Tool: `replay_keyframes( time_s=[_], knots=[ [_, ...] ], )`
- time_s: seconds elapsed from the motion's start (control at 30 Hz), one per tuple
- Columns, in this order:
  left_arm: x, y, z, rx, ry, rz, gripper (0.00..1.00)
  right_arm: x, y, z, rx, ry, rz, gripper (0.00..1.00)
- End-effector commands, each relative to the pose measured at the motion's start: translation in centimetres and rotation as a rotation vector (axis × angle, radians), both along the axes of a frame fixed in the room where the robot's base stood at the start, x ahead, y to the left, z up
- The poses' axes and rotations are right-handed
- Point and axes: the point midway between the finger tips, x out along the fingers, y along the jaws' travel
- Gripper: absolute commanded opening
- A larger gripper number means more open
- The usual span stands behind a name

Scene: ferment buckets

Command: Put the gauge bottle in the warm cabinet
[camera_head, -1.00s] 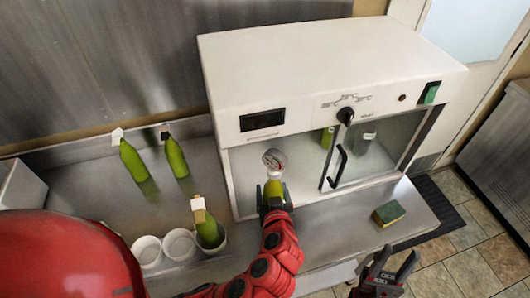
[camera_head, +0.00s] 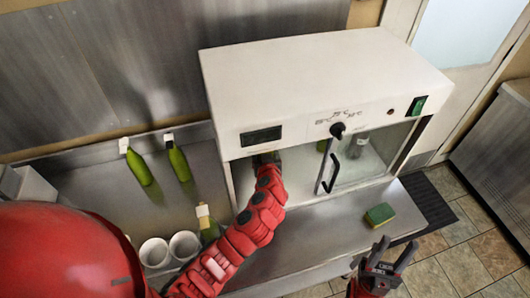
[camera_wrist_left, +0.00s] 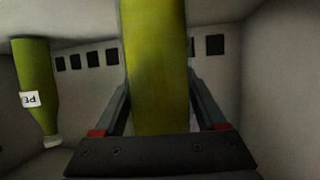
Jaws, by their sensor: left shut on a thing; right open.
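The warm cabinet (camera_head: 320,75) is a white box on the steel counter. Its left half is open, and a glass panel with a black handle covers the right half. My left gripper (camera_head: 266,160) reaches in through the open half. In the left wrist view it is shut on the green gauge bottle (camera_wrist_left: 158,70), inside the pale cabinet interior. The gauge is out of sight, and the bottle is hidden in the head view. I cannot tell whether the bottle touches the cabinet floor. My right gripper (camera_head: 382,256) is open and empty before the counter.
Another green bottle with a label (camera_wrist_left: 38,95) is beside the held one. A clear bottle (camera_head: 359,146) shows behind the glass. Green bottles (camera_head: 138,167) and white cups (camera_head: 154,252) are on the left. A sponge (camera_head: 380,214) lies on the counter at front right.

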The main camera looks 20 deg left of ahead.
Motion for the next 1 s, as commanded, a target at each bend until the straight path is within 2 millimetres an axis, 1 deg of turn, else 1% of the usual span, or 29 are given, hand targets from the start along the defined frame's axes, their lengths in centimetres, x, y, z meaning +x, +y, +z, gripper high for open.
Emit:
replay_keyframes(
  time_s=[0.03,0.13,0.43,0.57,0.6,0.73,1.0],
  knots=[
    [-0.1,-0.1,-0.2,0.002,0.003,-0.001,0.00,0.0,0.0,0.8,0.000,0.000,0.000,0.46],
    [-0.1,-0.1,-1.1,0.002,0.002,-0.002,0.00,0.0,0.0,1.1,0.000,0.000,0.000,0.46],
    [-0.1,-0.2,-1.4,0.001,-0.002,-0.002,0.00,0.0,0.0,0.9,0.000,0.000,0.000,0.46],
    [-0.1,-0.1,-1.7,0.001,-0.002,-0.002,0.00,0.0,0.0,0.5,0.000,0.000,0.000,0.46],
    [-0.2,-0.2,-1.7,-0.001,0.000,-0.002,0.77,0.0,0.0,0.6,0.000,0.000,0.000,0.46],
    [-0.2,-0.2,-1.7,0.000,0.001,-0.001,1.00,0.0,0.0,0.6,0.000,0.000,0.000,0.46],
    [-0.2,-0.2,-1.5,0.000,0.002,-0.001,1.00,0.0,0.0,0.8,0.000,0.000,0.000,0.46]
  ],
)
